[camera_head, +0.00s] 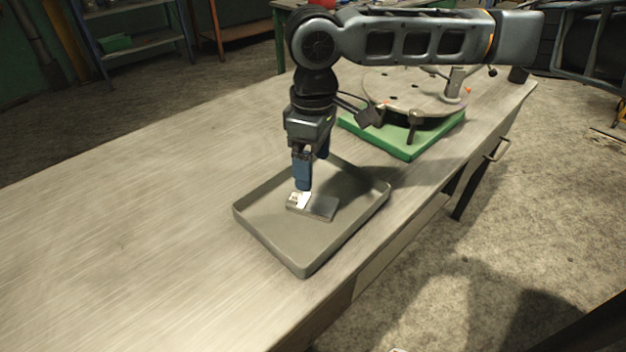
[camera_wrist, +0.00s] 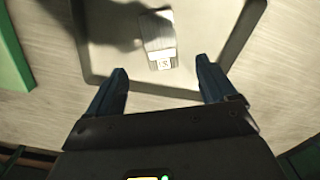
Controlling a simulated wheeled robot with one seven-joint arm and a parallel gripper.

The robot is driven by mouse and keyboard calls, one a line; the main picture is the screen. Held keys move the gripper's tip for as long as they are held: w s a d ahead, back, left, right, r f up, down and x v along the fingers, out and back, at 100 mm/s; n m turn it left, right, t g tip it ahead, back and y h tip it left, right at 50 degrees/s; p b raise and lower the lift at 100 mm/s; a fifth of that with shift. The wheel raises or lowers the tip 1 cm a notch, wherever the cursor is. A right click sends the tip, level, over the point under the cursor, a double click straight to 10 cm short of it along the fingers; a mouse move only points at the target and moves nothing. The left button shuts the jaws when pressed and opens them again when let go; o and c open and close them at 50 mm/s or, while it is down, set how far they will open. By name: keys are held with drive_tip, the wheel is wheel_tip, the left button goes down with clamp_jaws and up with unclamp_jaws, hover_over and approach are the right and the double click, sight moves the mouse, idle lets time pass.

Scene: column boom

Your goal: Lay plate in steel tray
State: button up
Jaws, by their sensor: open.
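The steel tray (camera_head: 275,228) is a shallow grey tray with a raised rim on the workbench; it also fills the upper part of the wrist view (camera_wrist: 100,45). The plate (camera_head: 321,207) is a small flat grey metal piece lying inside the tray, with a lighter, marked end. In the wrist view the plate (camera_wrist: 158,32) lies on the tray floor, partly in shadow, beyond my fingertips. My gripper (camera_head: 303,186) points down over the tray, close above the plate's light end. In the wrist view my gripper (camera_wrist: 162,75) has its two blue fingers wide apart, with nothing between them.
A green base (camera_head: 408,148) carrying a round metal disc (camera_head: 405,92) with clamps stands behind the tray on the bench (camera_head: 130,215). The bench is clear to the left of the tray. Its front edge runs close to the tray's right side.

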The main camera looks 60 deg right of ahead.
drive_tip(key=shift+r, duration=1.6)
